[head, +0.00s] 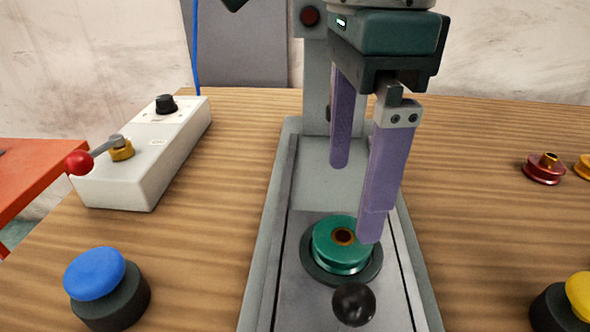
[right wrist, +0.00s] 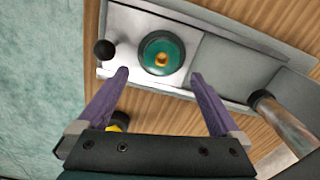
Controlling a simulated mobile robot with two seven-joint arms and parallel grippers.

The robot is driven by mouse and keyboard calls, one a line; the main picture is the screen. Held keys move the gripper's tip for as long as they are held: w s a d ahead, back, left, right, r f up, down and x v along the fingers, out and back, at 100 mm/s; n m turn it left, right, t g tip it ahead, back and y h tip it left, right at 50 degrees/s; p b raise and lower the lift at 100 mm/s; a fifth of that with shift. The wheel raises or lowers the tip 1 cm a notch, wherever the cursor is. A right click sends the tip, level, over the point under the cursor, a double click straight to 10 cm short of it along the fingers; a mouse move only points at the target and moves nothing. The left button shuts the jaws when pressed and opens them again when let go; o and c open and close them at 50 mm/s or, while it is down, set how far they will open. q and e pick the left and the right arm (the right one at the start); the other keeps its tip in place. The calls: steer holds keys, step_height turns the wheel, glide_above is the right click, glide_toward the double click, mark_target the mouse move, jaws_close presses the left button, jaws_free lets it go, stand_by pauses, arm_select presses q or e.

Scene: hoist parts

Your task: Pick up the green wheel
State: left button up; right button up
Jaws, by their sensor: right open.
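The green wheel (head: 322,251) has a brass-coloured hub and sits on a dark round seat on the grey fixture plate. It also shows in the right wrist view (right wrist: 150,55), near the top middle. My right gripper (head: 355,203) is open and empty, with two purple fingers pointing down above the fixture. In the head view the nearer fingertip overlaps the wheel's right edge. In the right wrist view the fingertips (right wrist: 160,73) are spread to either side of the wheel's lower edge, with no contact visible. My left gripper's fingers are not in view.
A black ball knob (head: 354,305) stands close in front of the wheel; the grey column (head: 316,90) rises behind. A white control box (head: 150,150) with a red-knobbed lever and a blue button (head: 95,274) are left. A red wheel (head: 544,170) and a yellow button (head: 579,294) are right.

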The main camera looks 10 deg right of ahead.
mark_target(343, 236)
step_height(343, 236, down, 7)
steer(key=shift+w+d+f, duration=0.1)
steer(key=shift+w, duration=0.05)
steer(key=shift+c, duration=0.2)
jaws_close()
stand_by(0.8)
